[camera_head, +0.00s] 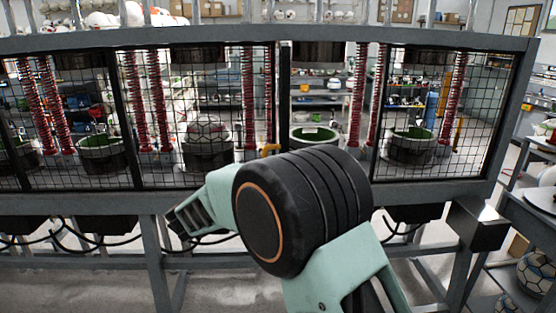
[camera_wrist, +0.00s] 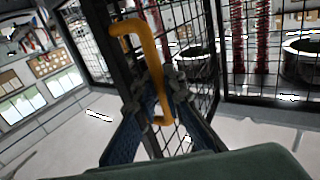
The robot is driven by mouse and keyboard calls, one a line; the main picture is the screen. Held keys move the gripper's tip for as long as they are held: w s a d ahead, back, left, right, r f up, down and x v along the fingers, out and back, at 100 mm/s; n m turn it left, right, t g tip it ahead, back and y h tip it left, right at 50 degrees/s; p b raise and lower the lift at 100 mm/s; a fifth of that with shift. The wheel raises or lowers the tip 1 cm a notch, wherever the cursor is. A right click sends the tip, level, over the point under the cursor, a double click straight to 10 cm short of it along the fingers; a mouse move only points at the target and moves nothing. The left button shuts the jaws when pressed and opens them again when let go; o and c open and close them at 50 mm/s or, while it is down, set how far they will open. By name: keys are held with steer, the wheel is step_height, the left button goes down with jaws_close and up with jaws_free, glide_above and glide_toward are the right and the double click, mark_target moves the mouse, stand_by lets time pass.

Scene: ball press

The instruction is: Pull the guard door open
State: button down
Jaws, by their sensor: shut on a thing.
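The guard door has a dark frame and wire mesh (camera_wrist: 200,65) in the wrist view. Its yellow, bracket-shaped handle (camera_wrist: 148,45) stands near the middle, and a small piece of the handle (camera_head: 270,149) shows in the head view. My gripper (camera_wrist: 158,98) is shut on the lower part of the handle, with a finger on each side. In the head view my dark round arm joint hides the gripper. To the right of the handle, a stretch of the press front shows no mesh before it. I cannot tell exactly how far the door stands open.
The grey press frame (camera_head: 395,39) spans the view, with mesh panels (camera_head: 435,85) on both sides. Behind it are red springs, a patterned ball (camera_head: 207,130) and green-rimmed cups (camera_head: 313,136). A grey table (camera_head: 535,195) stands at the far right. Pale floor lies below.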

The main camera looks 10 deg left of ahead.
steer(key=shift+s+a+h, duration=0.1)
steer(key=shift+a+h, duration=0.2)
steer(key=shift+a, duration=0.3)
steer(key=c, duration=2)
jaws_free()
steer(key=v, duration=1.2)
steer(key=shift+r, duration=0.15)
